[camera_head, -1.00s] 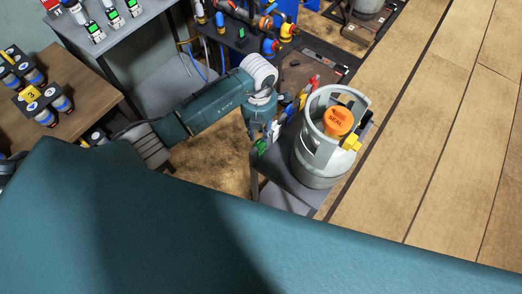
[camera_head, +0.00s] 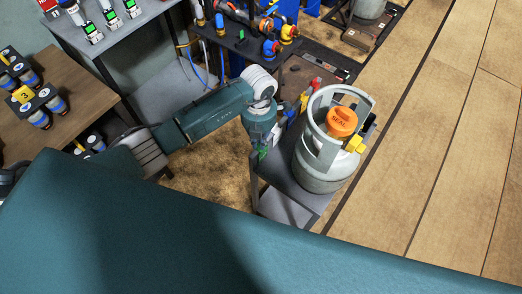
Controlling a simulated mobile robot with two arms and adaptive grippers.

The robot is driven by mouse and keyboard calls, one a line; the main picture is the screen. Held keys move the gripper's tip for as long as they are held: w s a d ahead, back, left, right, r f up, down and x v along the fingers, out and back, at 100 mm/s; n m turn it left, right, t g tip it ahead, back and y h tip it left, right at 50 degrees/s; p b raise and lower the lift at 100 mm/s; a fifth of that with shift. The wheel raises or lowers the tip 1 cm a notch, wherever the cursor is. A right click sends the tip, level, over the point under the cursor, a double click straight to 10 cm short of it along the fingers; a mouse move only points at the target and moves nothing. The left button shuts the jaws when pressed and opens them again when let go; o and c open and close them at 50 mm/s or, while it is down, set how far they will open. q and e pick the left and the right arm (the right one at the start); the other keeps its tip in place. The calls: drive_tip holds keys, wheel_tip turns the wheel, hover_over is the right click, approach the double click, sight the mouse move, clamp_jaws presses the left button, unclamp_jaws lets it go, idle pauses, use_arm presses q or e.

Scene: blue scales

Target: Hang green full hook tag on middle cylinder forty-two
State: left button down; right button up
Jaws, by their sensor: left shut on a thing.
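My left gripper (camera_head: 262,150) points down beside a small grey stand, left of a grey gas cylinder. It is shut on a small green tag (camera_head: 263,153), which shows only in part at the fingertips. The cylinder (camera_head: 318,168) stands upright on the stand, with an orange SEAL cap (camera_head: 342,122) inside its collar and a yellow fitting (camera_head: 355,145) at its right. I see no number forty-two on it. Another cylinder (camera_head: 371,9) shows in part at the top. My right gripper is not in view.
The stand (camera_head: 283,205) has a rack of coloured tags (camera_head: 304,98) behind my gripper. A dark bench with pipes and valves (camera_head: 240,38) is at the back. Tables with gauges (camera_head: 44,98) are at the left. The wooden floor (camera_head: 440,120) at the right is clear.

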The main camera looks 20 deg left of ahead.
use_arm(q)
drive_tip(key=shift+r, duration=0.15)
drive_tip(key=shift+d+r+p, duration=0.1)
drive_tip(key=shift+r+p, duration=1.5)
drive_tip(key=shift+r, duration=0.3)
drive_tip(key=shift+s+f, duration=0.1)
drive_tip(key=shift+s, duration=0.1)
